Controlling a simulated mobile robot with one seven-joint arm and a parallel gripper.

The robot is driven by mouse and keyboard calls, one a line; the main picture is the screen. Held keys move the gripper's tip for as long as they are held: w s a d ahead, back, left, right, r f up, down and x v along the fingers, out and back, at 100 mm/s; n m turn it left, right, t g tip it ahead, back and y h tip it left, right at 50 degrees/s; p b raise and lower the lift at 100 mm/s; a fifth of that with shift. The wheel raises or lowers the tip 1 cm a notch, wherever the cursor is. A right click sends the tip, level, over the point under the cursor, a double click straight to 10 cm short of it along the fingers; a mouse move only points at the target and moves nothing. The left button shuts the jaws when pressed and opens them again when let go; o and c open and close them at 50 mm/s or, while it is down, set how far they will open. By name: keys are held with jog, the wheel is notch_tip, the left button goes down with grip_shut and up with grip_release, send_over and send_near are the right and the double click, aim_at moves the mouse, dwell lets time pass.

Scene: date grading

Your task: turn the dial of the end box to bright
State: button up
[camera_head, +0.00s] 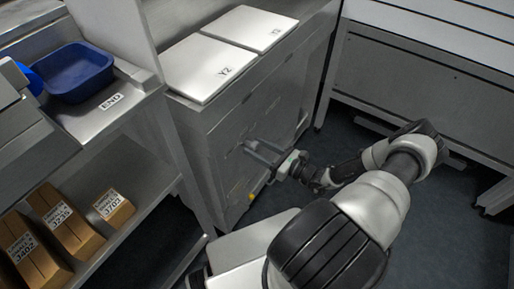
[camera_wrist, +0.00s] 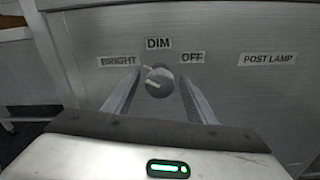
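The dial (camera_wrist: 159,82) is a round grey knob on a metal panel, seen in the wrist view. Labels stand around it: BRIGHT (camera_wrist: 118,61) at left, DIM (camera_wrist: 158,43) above, OFF (camera_wrist: 193,57) at right. A pale pointer mark on the knob points left, toward BRIGHT. My gripper (camera_wrist: 158,88) is open, its two fingers on either side of the dial; I cannot tell whether they touch it. In the head view my gripper (camera_head: 262,150) is at the front of a grey metal cabinet (camera_head: 215,165). The dial is too small to make out there.
A POST LAMP label (camera_wrist: 269,59) is right of the dial. White lids (camera_head: 208,68) top the cabinet. At left are a blue bin (camera_head: 75,72), an END label (camera_head: 111,101) and a shelf of cardboard boxes (camera_head: 70,220). A metal bench (camera_head: 425,85) stands at back right. Dark floor lies between.

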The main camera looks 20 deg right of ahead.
jog(key=v, duration=1.7)
jog(key=shift+s, duration=0.2)
jog(key=shift+d, duration=0.1)
jog(key=w+a+r+n+g+h, duration=0.1)
jog(key=a+r+n+g+h, duration=0.1)
jog(key=a+r+n+g, duration=0.55)
jog(key=w+a+r+n+g+h+p, duration=0.1)
jog(key=w+a+r+n+g, duration=0.15)
jog(key=r+n, duration=0.85)
jog(key=w+a+r+n+g+h, duration=0.15)
jog(key=a+r+n+g, duration=0.35)
jog(key=r, duration=0.8)
jog(key=s+a+r+n+t+h, duration=0.2)
jog(key=s+a+r+n+h, duration=0.15)
jog(key=a+r, duration=0.35)
jog(key=s+d+r+n+t+h+b, duration=0.15)
jog(key=s+r+n+t, duration=0.25)
jog(key=s, duration=0.4)
notch_tip(320, 180, up, 15)
jog(key=p, duration=1.5)
jog(key=shift+s+d+r+n, duration=0.15)
jog(key=shift+s+d+n, duration=0.15)
jog(key=shift+d, duration=0.05)
